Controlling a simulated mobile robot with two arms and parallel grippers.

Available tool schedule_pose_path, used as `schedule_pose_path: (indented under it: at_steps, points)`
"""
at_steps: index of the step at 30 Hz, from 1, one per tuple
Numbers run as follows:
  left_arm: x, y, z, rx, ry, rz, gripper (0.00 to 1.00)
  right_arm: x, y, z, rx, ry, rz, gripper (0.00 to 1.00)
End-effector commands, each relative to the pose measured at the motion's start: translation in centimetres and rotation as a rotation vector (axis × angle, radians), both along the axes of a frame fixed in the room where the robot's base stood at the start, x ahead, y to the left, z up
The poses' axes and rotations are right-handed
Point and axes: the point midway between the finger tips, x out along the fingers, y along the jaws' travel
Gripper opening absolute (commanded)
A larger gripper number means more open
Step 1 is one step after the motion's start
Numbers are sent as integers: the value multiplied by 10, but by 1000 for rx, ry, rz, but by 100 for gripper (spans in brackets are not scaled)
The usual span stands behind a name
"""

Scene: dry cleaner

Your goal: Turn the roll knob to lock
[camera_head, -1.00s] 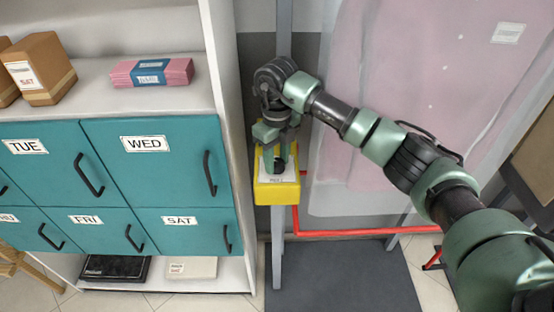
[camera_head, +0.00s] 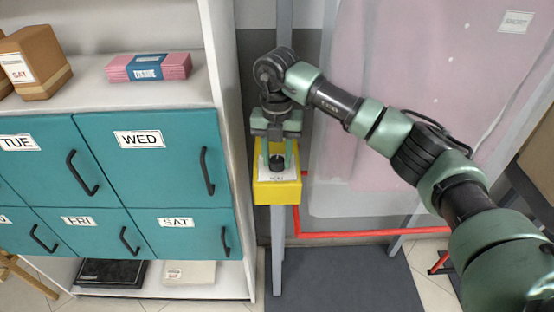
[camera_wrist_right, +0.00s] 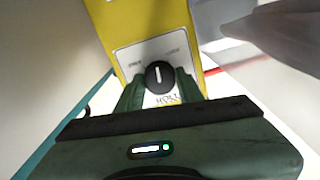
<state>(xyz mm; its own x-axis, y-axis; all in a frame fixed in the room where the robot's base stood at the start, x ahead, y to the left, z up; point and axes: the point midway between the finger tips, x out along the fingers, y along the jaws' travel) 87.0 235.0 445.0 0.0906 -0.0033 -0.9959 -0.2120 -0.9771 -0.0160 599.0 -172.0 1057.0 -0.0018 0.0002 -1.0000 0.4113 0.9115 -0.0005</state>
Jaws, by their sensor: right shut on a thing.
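The roll knob (camera_head: 277,163) is a round black knob on the white plate of a yellow box (camera_head: 277,191) in the head view. In the right wrist view the knob (camera_wrist_right: 159,77) has a white pointer line standing nearly upright, between two small blurred labels on the plate (camera_wrist_right: 142,58). My right gripper (camera_head: 277,157) reaches down to the box, with one green finger on each side of the knob. The right wrist view shows these fingers (camera_wrist_right: 158,88) shut on the knob. My left gripper is out of view.
The box is on a grey upright post (camera_head: 276,250). A shelf unit with teal drawers (camera_head: 160,155) stands close on the left. A red rail (camera_head: 350,234) and a translucent cover over pink fabric (camera_head: 400,100) are on the right.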

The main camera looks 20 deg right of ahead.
Motion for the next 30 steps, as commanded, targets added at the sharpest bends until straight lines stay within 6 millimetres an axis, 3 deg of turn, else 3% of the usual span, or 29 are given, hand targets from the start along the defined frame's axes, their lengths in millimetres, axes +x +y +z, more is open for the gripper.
schedule_pose_path:
  at_steps: [15, 30]
  points:
    - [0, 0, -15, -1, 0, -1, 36, 2, -1, 2, 1, -8, -453, 0]
    - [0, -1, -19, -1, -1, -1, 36, 3, -1, 4, 2, -10, -650, 0]
